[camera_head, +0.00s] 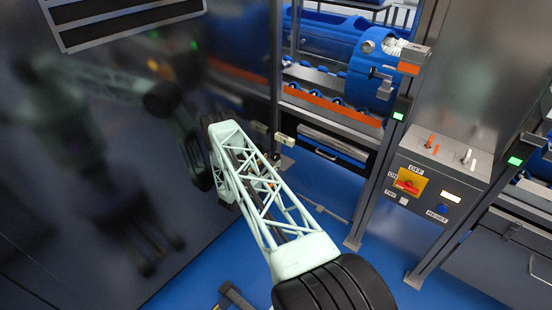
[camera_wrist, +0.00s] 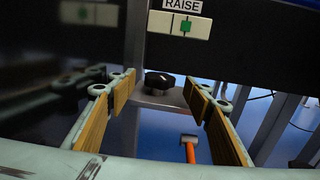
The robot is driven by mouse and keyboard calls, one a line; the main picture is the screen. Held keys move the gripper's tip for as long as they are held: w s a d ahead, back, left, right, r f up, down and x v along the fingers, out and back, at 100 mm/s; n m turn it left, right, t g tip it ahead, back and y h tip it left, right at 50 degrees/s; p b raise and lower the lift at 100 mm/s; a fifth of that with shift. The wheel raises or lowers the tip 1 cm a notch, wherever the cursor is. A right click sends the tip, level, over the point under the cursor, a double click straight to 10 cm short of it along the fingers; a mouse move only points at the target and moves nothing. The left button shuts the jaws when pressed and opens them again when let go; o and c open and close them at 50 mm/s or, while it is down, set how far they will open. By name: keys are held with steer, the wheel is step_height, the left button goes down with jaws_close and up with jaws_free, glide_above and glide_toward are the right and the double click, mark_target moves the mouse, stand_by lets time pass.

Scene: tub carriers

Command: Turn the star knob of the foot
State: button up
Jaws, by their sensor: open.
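The star knob (camera_wrist: 160,80) is black with a small pale mark on top. In the wrist view it sits on a grey metal foot plate (camera_wrist: 152,98) at the base of a post. My gripper (camera_wrist: 161,87) is open, with one wood-coloured pad finger on each side of the knob in the picture. Neither finger visibly touches the knob, and I cannot tell whether the tips reach its depth. In the head view I cannot make out the knob or the fingers clearly near my arm's far end.
A RAISE switch panel (camera_wrist: 179,25) is above the knob. A hammer (camera_wrist: 190,146) with an orange handle lies below. A dark reflective wall (camera_head: 110,150) is close on the left of my arm. A control box (camera_head: 432,180) and blue tubs (camera_head: 335,45) stand right and behind.

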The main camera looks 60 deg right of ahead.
mark_target(276, 155)
steer(key=shift+d+b, duration=0.55)
steer(key=shift+d, duration=2.25)
steer(key=c, duration=0.9)
steer(key=shift+d+r+n+t+p, duration=0.1)
steer(key=shift+n+t+p, duration=0.9)
steer(key=shift+t, duration=0.8)
steer(key=shift+n+t+y, duration=0.7)
steer(key=shift+n+t, duration=0.5)
steer(key=shift+t, duration=0.3)
